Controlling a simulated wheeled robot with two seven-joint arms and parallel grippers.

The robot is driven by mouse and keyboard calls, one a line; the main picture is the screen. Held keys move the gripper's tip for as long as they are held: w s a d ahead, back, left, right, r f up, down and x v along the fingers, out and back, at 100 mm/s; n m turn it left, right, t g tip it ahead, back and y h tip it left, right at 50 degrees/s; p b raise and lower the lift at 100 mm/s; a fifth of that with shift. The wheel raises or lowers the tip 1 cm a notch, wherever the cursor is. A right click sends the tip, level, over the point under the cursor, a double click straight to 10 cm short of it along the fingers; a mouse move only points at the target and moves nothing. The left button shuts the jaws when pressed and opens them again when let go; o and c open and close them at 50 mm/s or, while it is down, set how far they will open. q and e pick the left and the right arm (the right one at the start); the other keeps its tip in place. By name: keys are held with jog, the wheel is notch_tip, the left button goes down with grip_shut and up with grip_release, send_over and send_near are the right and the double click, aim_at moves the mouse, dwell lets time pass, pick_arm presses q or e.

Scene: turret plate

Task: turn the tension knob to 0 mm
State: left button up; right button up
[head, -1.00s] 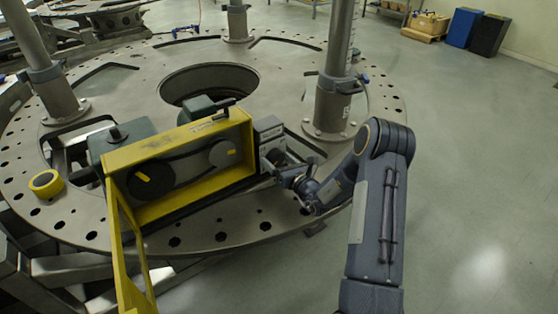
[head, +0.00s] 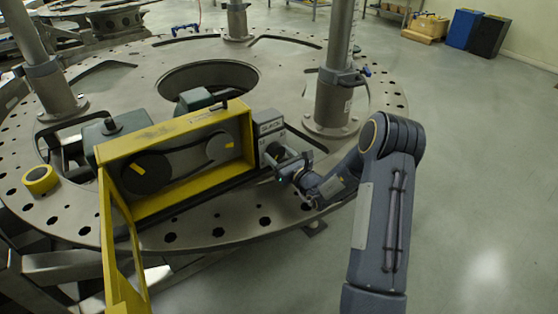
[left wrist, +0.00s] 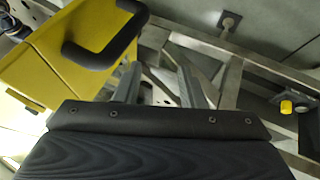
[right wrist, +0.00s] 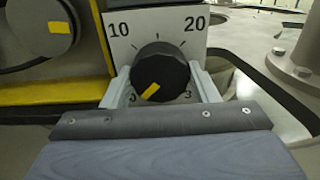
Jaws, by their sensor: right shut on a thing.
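The black tension knob (right wrist: 160,65) sits on a white dial plate (right wrist: 186,22) in the right wrist view. 10 and 20 show at the top; a 0 at lower left and a 3 at lower right are partly hidden by the fingers. The knob's yellow mark (right wrist: 150,91) points down and slightly left, near the 0. My right gripper (right wrist: 163,88) is shut on the knob, one finger on each side; in the head view it (head: 283,163) is at the box's right end. My left gripper (left wrist: 158,82), seen only in the left wrist view, is open and empty.
The yellow belt housing (head: 205,120) lies on the round turret plate (head: 215,235), its yellow door (head: 107,240) hanging open in front. The door's black handle (left wrist: 105,48) is close to my left gripper. A post (head: 333,95) stands behind my right gripper; a yellow tape roll (head: 40,180) lies left.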

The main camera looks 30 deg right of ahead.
jog(key=o, duration=1)
jog(key=shift+c, duration=0.2)
jog(key=s, duration=0.2)
jog(key=s+b, duration=0.1)
jog(key=s, duration=0.4)
jog(key=shift+d+f+b, duration=0.1)
jog(key=shift+d+b, duration=0.2)
jog(key=shift+d, duration=0.05)
jog(key=shift+s, duration=0.45)
